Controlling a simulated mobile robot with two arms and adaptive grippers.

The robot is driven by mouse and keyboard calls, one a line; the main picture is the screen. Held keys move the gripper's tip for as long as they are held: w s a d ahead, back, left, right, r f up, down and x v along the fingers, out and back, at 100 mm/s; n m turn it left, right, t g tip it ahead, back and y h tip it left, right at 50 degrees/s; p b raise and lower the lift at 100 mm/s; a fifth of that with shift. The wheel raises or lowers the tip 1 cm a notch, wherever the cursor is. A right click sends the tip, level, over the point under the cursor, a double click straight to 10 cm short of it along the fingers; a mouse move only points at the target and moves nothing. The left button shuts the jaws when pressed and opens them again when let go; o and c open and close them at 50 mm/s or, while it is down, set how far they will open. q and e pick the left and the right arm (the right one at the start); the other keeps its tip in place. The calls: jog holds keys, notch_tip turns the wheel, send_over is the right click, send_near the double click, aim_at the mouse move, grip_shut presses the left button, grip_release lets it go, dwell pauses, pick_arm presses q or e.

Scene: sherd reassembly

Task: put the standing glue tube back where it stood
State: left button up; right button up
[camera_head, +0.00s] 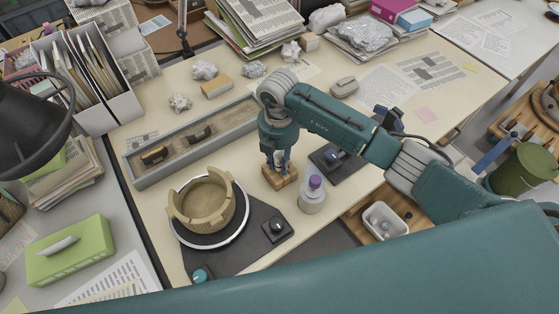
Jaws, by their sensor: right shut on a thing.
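My right gripper (279,158) points straight down just above a small wooden block (281,178) on the table. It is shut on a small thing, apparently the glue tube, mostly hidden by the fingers. Whether that thing touches the block cannot be told. A white container with a purple cap (312,195) stands upright just right of the block, apart from the gripper. My left gripper is not in view.
A tan, broken-rimmed pot (205,205) sits on a turntable at the left. Behind it is a long grey tray (190,155) with dark pieces. A black stand (333,160) is right of the gripper. Crumpled paper (204,70) and a grey mouse-like object (344,87) lie farther back.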

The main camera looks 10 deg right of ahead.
jog(key=o, duration=0.9)
jog(key=r, duration=1.2)
jog(key=shift+w, duration=0.2)
